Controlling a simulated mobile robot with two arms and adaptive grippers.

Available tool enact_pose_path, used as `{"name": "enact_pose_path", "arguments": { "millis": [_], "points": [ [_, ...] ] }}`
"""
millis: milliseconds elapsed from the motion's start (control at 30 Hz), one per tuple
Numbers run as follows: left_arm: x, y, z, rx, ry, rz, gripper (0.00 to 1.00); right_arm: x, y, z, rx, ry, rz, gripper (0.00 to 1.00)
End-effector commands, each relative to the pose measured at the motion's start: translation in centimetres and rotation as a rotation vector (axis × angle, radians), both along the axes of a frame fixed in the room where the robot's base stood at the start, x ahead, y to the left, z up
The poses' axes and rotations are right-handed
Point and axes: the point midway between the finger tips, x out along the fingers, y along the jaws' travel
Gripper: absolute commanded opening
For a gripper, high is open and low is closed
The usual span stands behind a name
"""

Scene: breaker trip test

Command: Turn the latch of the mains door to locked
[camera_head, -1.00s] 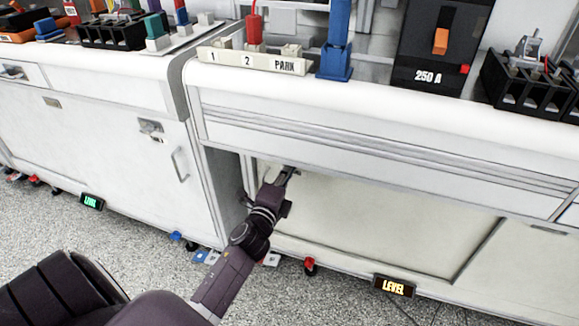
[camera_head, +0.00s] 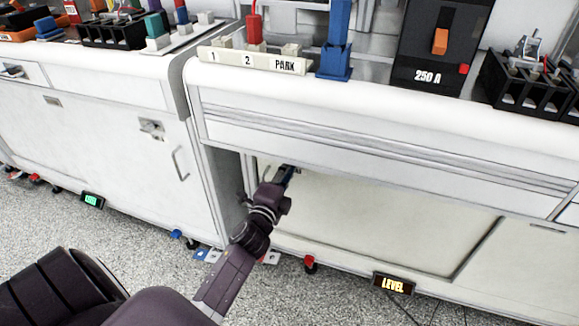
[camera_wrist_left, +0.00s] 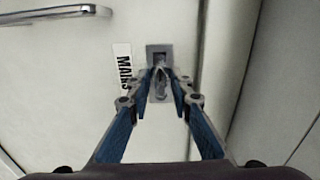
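The mains door (camera_head: 370,220) is the pale panel under the right bench in the head view; it fills much of the left wrist view. Its latch (camera_wrist_left: 160,88) is a small grey lever on a grey plate, beside a white label reading "MAINS" (camera_wrist_left: 123,70). In the head view the left gripper (camera_head: 288,172) is at the door's upper left corner and hides the latch. My right gripper is in neither view.
A bar handle (camera_wrist_left: 55,13) lies at the upper left of the wrist view. The bench top (camera_head: 400,105) overhangs the door and carries a 250 A breaker (camera_head: 440,45) and a numbered rack (camera_head: 252,60). A lit LEVEL sign (camera_head: 393,284) is near the floor.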

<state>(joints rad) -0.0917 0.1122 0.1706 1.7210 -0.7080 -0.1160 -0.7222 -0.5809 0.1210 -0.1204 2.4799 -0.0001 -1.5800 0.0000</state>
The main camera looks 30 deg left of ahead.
Motion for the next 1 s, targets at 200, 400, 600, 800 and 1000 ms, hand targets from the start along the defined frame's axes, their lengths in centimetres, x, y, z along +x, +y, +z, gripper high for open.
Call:
{"name": "enact_pose_path", "arguments": {
  "millis": [200, 400, 600, 800, 1000],
  "points": [
    [0.0, 0.0, 0.0, 0.002, 0.0, -0.001, 0.27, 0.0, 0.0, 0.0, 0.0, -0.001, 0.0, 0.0],
    [-0.5, -0.2, -0.1, 0.001, 0.002, -0.001, 0.27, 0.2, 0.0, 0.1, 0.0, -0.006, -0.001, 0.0],
    [-3.3, -0.8, -0.2, 0.001, 0.003, 0.0, 0.27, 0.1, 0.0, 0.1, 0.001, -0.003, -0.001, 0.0],
    [-7.2, -1.7, -0.1, 0.0, 0.003, 0.0, 0.27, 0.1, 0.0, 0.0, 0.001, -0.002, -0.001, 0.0],
    [-10.2, -2.4, -0.1, 0.0, 0.002, 0.001, 0.27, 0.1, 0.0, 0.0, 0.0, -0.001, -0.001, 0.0]
  ]
}}
